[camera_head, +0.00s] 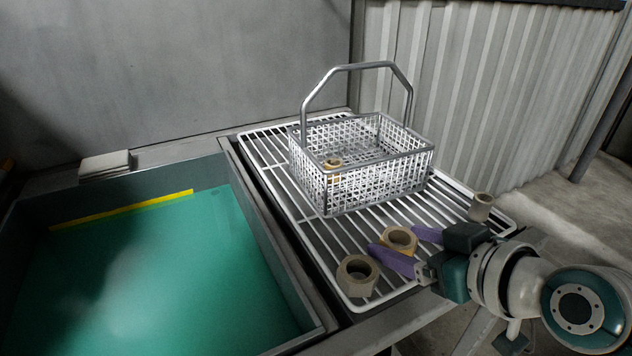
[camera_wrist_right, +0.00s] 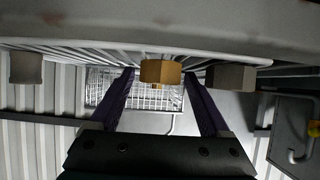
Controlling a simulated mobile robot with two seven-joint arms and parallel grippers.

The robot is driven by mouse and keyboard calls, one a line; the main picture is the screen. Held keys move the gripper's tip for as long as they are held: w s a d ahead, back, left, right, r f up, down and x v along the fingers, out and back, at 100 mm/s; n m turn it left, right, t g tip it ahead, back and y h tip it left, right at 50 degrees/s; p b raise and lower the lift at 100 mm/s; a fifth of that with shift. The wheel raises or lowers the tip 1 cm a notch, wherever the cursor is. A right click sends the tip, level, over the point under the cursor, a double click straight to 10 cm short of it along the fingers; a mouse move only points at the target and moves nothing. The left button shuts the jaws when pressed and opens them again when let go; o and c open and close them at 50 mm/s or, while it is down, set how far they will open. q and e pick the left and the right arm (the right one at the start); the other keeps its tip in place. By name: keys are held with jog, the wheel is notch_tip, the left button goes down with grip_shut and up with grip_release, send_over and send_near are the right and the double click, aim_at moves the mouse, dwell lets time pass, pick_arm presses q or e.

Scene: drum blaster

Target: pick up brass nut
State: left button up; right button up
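A brass nut (camera_head: 400,240) lies on the wire rack, with a grey nut on either side. It also shows in the right wrist view (camera_wrist_right: 161,72), centred between the fingertips. My right gripper (camera_head: 392,240) is open, its two purple fingers on either side of the brass nut. In the right wrist view (camera_wrist_right: 160,76) gaps show between the nut and both fingers, so it is not gripped. Another brass-coloured nut (camera_head: 333,164) sits inside the wire basket (camera_head: 385,185). My left gripper is not in view.
A grey nut (camera_head: 357,275) lies near the front edge of the rack (camera_head: 280,190), another grey nut (camera_head: 481,207) at its right corner. The basket has a tall handle (camera_head: 350,67). Left of the rack is a tank of green liquid (camera_head: 150,270). Corrugated wall (camera_head: 480,90) stands behind.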

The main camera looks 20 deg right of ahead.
grip_shut()
dwell(0.4)
jog(key=shift+r, duration=0.1)
